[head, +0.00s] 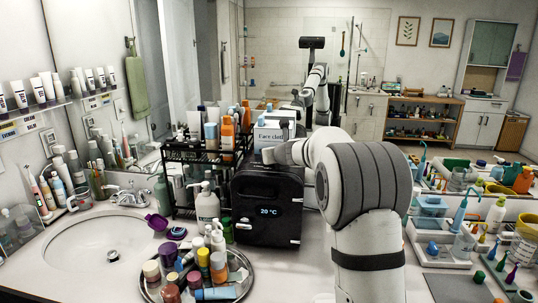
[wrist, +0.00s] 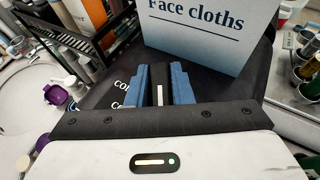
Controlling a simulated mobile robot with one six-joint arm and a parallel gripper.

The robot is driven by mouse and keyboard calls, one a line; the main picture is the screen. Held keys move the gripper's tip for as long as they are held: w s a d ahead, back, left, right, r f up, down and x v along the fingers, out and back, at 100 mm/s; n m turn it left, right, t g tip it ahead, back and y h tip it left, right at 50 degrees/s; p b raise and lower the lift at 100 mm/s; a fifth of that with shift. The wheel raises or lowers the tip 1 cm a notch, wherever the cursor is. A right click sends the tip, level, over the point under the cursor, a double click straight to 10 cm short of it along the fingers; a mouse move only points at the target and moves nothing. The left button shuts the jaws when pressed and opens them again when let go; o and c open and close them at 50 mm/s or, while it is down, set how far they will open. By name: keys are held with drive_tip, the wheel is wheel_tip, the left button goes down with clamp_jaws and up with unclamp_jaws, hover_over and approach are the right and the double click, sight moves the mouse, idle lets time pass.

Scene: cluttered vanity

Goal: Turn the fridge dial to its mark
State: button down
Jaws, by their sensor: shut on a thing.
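The black mini fridge (head: 268,213) stands on the counter, its front display reading 20 °C. In the wrist view its dark top (wrist: 100,95) carries partly covered white lettering beginning "CO" left of the fingers. My gripper (head: 267,157) reaches the fridge top from the right in the head view. In the wrist view its two blue fingers (wrist: 160,75) are closed on the black dial (wrist: 159,91), which has a white pointer line. Most of the dial is hidden between the fingers, and I cannot see the target mark clearly. The dial is hidden in the head view.
A "Face cloths" box (head: 272,134) stands on the fridge just beyond my fingers. A black wire rack (head: 205,155) full of bottles is left of the fridge. A round tray (head: 215,283) of cosmetics and a pump bottle (head: 207,208) crowd its front left. The sink (head: 95,240) is farther left.

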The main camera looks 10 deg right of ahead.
drive_tip(key=shift+r+n+g+y+p, duration=0.15)
drive_tip(key=shift+n+g+y+p, duration=0.55)
drive_tip(key=shift+n+y, duration=1)
drive_tip(key=shift+y, duration=0.3)
drive_tip(key=c, duration=1.3)
unclamp_jaws()
drive_tip(key=b+v, duration=0.1)
drive_tip(key=v, duration=0.6)
drive_tip(key=shift+s+d, duration=0.25)
drive_tip(key=shift+s, duration=0.05)
